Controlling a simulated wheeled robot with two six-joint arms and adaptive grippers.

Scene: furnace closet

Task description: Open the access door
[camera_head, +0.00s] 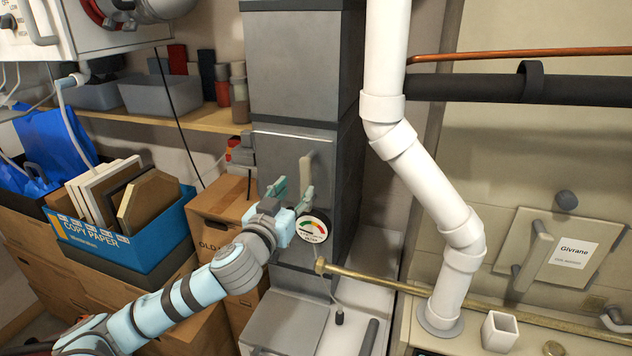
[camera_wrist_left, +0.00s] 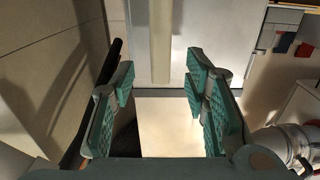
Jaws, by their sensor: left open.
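A grey door panel (camera_head: 280,155) with a beige upright handle (camera_head: 306,172) is set in the front of the dark grey furnace column. It looks closed. My left gripper (camera_head: 292,193) is open in front of the panel, just below and left of the handle in the head view. In the left wrist view the handle (camera_wrist_left: 161,40) runs upright beyond the gap between the open fingers (camera_wrist_left: 160,105). Nothing is held, and I cannot tell whether a finger touches the panel. My right gripper is not in view.
A round gauge (camera_head: 313,229) sits just below the gripper. A brass pipe (camera_head: 400,284) crosses lower right, and a white pipe (camera_head: 425,185) stands right of the column. A labelled hatch (camera_head: 556,255) is at far right. Boxes (camera_head: 218,217) stand left of the column.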

